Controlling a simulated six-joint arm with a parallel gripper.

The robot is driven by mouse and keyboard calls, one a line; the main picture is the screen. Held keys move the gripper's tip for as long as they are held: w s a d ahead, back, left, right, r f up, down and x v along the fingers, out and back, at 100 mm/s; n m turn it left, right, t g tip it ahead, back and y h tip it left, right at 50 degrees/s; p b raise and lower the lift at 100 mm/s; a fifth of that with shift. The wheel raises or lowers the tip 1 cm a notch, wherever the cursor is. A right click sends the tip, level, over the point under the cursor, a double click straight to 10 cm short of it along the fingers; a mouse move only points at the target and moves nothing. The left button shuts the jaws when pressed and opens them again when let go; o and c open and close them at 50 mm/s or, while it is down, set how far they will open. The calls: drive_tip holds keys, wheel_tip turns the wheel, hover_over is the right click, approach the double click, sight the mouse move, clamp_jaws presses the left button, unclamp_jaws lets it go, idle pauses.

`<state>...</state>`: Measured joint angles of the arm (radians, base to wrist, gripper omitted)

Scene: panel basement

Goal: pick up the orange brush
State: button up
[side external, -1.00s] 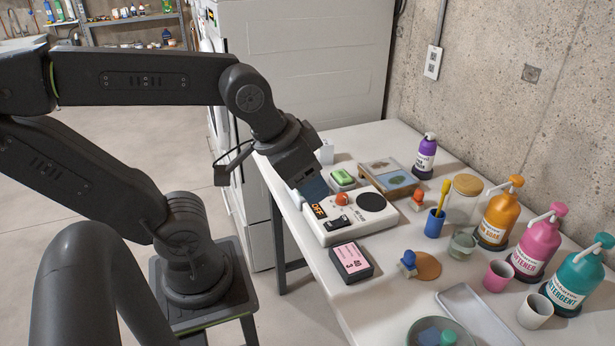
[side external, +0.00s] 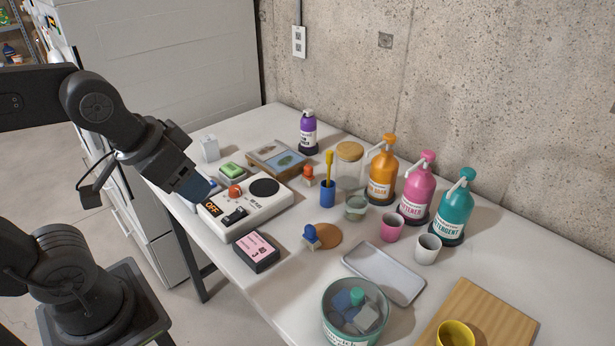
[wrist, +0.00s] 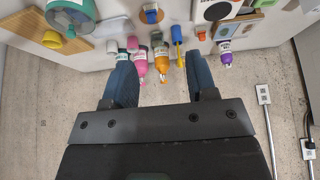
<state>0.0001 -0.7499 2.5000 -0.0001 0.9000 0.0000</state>
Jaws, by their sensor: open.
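A small brush with a rounded orange top (side external: 308,173) stands on the white table near the wall, left of the blue cup. It looks like the small orange shape in the wrist view (wrist: 201,36). My gripper (side external: 198,190) hangs by the table's left edge, near the left end of a white device and well apart from the brush. In the wrist view my gripper (wrist: 161,88) has its two dark blue fingers wide apart, with nothing held between them. A second orange knob (side external: 235,191) sits on the white device.
The white device (side external: 265,212) lies between my gripper and the brush. Around the brush are a wooden-framed tray (side external: 262,158), a blue cup with a yellow tool (side external: 328,196) and a lidded jar (side external: 349,180). Pump bottles (side external: 381,178) line the wall. A blue-topped piece (side external: 311,236) stands nearer.

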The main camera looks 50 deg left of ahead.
idle(0.4)
drive_tip(key=shift+o, duration=0.7)
drive_tip(key=g, duration=0.3)
hover_over(308, 166)
drive_tip(key=s, duration=0.2)
drive_tip(key=s+x, duration=0.1)
drive_tip(key=x, duration=0.4)
drive_tip(key=s+x, duration=0.1)
drive_tip(key=x, duration=0.5)
drive_tip(key=s+x, duration=0.1)
drive_tip(key=x, duration=0.4)
drive_tip(key=shift+a+f, duration=0.3)
drive_tip(key=shift+f, duration=0.3)
drive_tip(key=shift+t, duration=0.3)
drive_tip(key=shift+d+x, duration=0.15)
drive_tip(key=shift+x, duration=1.35)
drive_tip(key=shift+d+x, duration=0.15)
drive_tip(key=shift+x, duration=1.4)
drive_tip(key=shift+s, duration=0.1)
